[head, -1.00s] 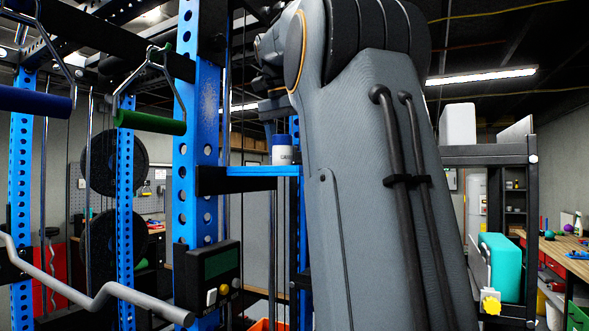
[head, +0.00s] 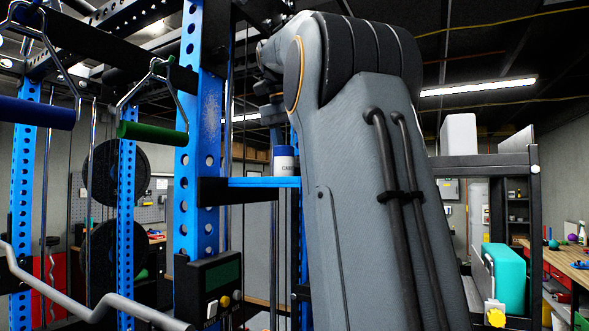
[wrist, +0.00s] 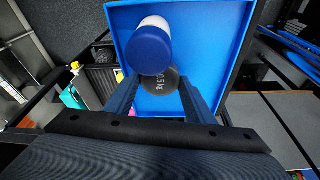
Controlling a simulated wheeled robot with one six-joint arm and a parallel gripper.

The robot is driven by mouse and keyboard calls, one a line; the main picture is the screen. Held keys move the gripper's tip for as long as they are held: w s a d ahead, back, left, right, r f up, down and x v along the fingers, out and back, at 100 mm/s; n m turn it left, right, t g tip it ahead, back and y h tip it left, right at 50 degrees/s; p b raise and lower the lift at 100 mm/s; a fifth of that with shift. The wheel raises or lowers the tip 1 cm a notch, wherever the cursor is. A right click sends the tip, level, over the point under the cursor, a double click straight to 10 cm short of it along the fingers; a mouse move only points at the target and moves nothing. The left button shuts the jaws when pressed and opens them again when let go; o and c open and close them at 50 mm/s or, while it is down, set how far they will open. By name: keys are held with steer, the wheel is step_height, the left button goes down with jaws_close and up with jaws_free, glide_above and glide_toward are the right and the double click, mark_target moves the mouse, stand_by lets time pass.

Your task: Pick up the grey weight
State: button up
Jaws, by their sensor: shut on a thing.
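The grey weight (wrist: 160,86) is a dark round piece marked 0.5 kg, seen in the wrist view over the blue shelf tray (wrist: 225,20). My gripper (wrist: 160,98) is shut on it, with a finger on either side. I cannot tell whether the weight touches the tray. In the head view the blue shelf (head: 262,182) is fixed to the rack. My arm hides the weight there and part of the shelf.
A white container with a blue lid (wrist: 150,45) is right beside the weight; it also stands on the shelf in the head view (head: 284,162). A blue rack upright (head: 187,150) is left of the shelf. A control box with a screen (head: 215,285) hangs below.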

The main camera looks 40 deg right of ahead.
step_height(320, 180, up, 7)
steer(key=shift+f+p, duration=0.15)
steer(key=shift+p, duration=0.7)
steer(key=shift+s+r+p, duration=0.1)
steer(key=shift+r+p, duration=0.8)
steer(key=shift+p, duration=0.05)
